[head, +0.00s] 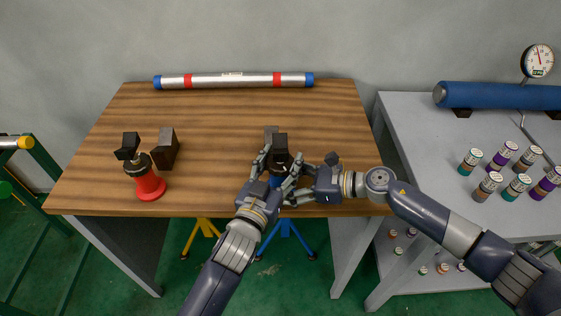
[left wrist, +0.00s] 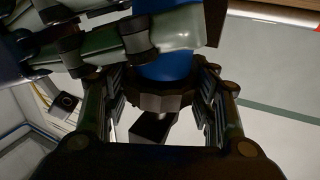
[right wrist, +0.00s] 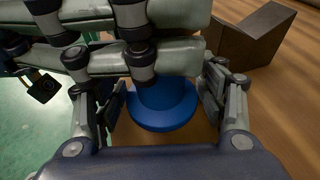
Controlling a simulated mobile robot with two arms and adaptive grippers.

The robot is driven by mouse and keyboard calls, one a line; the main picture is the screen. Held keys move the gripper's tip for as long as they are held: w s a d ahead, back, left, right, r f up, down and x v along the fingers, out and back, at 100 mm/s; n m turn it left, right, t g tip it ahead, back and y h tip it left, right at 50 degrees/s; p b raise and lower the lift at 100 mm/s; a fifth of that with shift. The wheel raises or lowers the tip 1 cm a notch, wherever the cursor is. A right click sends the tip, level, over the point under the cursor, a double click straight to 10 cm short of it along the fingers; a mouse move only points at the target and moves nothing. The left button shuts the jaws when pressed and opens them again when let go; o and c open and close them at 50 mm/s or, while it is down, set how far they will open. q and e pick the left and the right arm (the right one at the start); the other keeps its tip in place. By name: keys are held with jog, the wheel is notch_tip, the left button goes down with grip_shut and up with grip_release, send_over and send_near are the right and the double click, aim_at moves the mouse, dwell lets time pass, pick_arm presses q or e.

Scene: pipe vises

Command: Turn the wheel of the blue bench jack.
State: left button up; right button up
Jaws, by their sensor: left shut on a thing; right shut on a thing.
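The blue bench jack (head: 276,181) stands near the front edge of the wooden bench, with its black head (head: 280,144) on top. Its blue body is mostly hidden by my grippers in the head view. My left gripper (head: 267,168) is shut on the jack's dark wheel (left wrist: 165,98), with fingers on both sides of it in the left wrist view. My right gripper (head: 291,186) comes in from the right, lower down, and is shut on the blue body. The right wrist view shows the round blue base (right wrist: 162,112) between its fingers; the other gripper's fingers cross above.
A red jack (head: 149,184) and a dark block (head: 166,150) stand on the left of the bench (head: 225,120). Another dark block (head: 271,132) is just behind the blue jack. A silver pipe (head: 232,80) lies at the back. A grey table (head: 420,125) stands right.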

pick_arm(q)
jog(key=shift+d+r, duration=0.1)
jog(key=o, duration=1.1)
jog(key=v, duration=1.2)
